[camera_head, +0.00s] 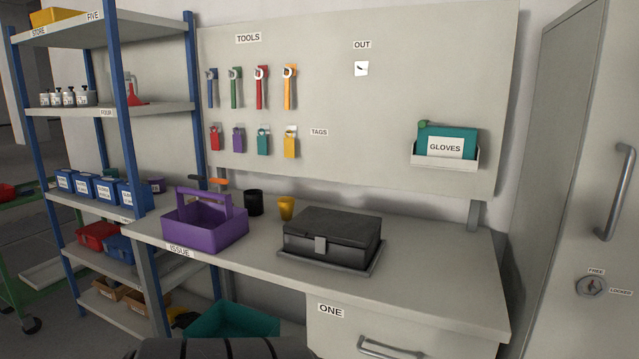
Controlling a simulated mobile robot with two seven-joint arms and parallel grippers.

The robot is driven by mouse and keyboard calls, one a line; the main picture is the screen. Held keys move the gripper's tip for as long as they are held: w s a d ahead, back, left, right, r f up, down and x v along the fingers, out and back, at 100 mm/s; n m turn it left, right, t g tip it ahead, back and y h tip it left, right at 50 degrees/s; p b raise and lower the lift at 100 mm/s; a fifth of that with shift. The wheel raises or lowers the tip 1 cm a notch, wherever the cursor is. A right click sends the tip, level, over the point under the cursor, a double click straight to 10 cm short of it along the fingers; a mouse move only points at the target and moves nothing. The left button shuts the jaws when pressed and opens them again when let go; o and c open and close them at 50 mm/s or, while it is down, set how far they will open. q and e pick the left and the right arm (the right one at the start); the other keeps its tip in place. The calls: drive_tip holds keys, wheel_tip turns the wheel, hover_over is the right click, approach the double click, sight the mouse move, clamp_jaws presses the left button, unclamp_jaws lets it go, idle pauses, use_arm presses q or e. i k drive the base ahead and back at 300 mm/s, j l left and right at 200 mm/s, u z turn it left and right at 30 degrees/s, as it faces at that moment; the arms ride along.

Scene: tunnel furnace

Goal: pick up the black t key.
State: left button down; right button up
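I cannot pick out the black t key with certainty. A small dark handle-like shape (197,178) shows just behind the purple tote (207,234) on the bench, beside an orange one (218,183). The dark shape may be a t key, but it is too small to tell, and its lower part is hidden by the tote. Neither my left nor my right gripper is in view.
The bench's right end is clear. Shelves (110,110) stand left, a cabinet (570,180) right.

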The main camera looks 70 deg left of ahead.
sight(197, 178)
drive_tip(key=u, duration=3.05)
drive_tip(key=i+j+z, duration=0.15)
drive_tip(key=z, duration=0.3)
drive_tip(key=i+j+z, duration=0.3)
drive_tip(key=z, duration=0.2)
drive_tip(key=i+j+z, duration=0.15)
drive_tip(key=j+z, duration=0.3)
drive_tip(key=l, duration=0.15)
